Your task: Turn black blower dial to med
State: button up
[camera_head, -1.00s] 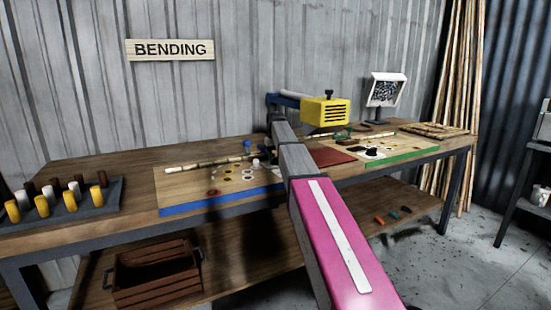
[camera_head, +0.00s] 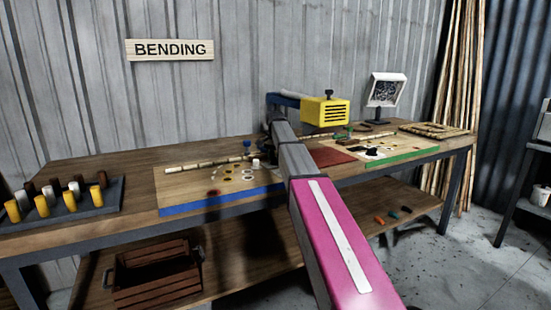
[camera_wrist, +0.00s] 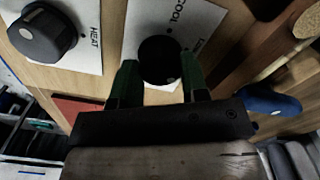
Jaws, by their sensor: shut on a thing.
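In the wrist view, my gripper (camera_wrist: 159,78) has its two green fingers on either side of a round black dial (camera_wrist: 159,58). It is shut on this dial, which sits on a white panel (camera_wrist: 203,18) marked COOL; another label beside it is partly cut off. The dial's pointer mark and setting cannot be made out. A second black dial (camera_wrist: 43,36) with a pale dot stands to the left on a white panel marked HEAT, apart from the fingers. In the head view, the gripper cannot be made out clearly near the workbench.
A yellow slotted box (camera_head: 325,111) stands behind my arm. A red mat (camera_head: 330,156) and a green-edged board (camera_head: 403,152) lie to the right. A blue-edged board (camera_head: 180,190) lies left. A blue object (camera_wrist: 270,101) is close to the gripper's right.

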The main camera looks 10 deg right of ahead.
jog(key=shift+m, duration=1.2)
jog(key=o, duration=0.9)
jog(key=shift+o, duration=0.2)
jog(key=shift+r, duration=0.15)
notch_tip(320, 180, up, 11)
jog(key=shift+f, duration=0.2)
